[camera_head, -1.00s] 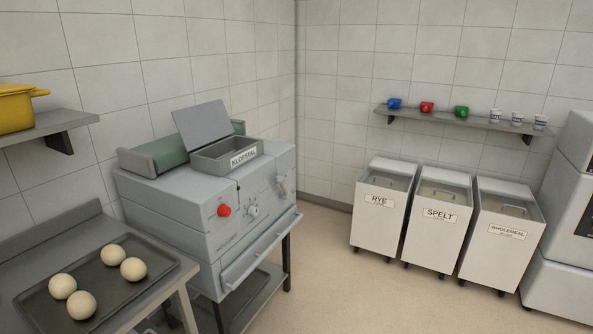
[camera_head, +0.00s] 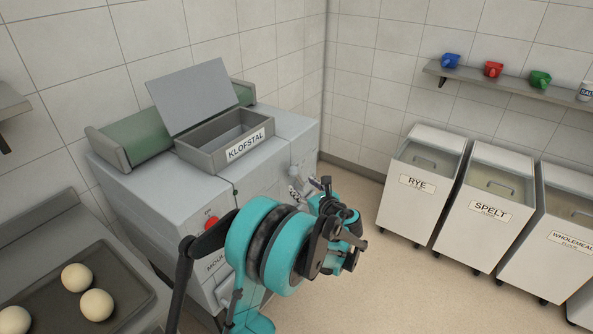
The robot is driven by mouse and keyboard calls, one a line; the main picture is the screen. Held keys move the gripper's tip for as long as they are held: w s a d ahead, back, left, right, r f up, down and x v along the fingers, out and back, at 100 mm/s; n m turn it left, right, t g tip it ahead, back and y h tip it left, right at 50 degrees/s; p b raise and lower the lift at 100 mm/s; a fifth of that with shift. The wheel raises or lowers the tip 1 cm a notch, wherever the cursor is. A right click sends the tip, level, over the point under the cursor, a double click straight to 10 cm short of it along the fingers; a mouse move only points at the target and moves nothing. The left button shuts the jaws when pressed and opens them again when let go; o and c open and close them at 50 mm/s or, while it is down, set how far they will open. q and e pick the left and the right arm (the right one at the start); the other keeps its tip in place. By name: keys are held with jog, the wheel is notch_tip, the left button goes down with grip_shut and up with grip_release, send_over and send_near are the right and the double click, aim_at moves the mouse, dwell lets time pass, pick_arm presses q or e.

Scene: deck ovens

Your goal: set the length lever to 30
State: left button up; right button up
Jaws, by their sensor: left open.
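The grey moulder (camera_head: 150,200) stands at the left with its control front partly behind my left arm. A pale lever-like control with small markings (camera_head: 296,182) shows at the right end of that front; I take it for the length lever, and its scale is too small to read. My left gripper (camera_head: 338,215), teal and black, is open just right of and in front of this control. No contact between them can be made out. The red knob (camera_head: 211,223) shows left of my arm. The middle dial is hidden. My right gripper is out of view.
A tray (camera_head: 120,285) with dough balls lies at lower left. RYE (camera_head: 416,185), SPELT (camera_head: 488,210) and WHOLEMEAL (camera_head: 568,240) bins stand right. Floor between moulder and bins is free.

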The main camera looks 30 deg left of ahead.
aim_at(297, 172)
pick_arm(q)
jog(key=w+a+m+y, duration=0.1)
jog(key=w+a, duration=0.1)
jog(key=w+a+f+m+b, duration=0.1)
jog(key=w+a+m, duration=0.1)
jog(key=w+a+f+m+t+y, duration=0.1)
jog(key=w+a+m, duration=0.1)
jog(key=w, duration=0.1)
jog(key=shift+a+f+y, duration=0.1)
jog(key=shift+a+y, duration=0.2)
jog(key=shift+w+a, duration=0.2)
jog(key=shift+a, duration=0.2)
grip_shut()
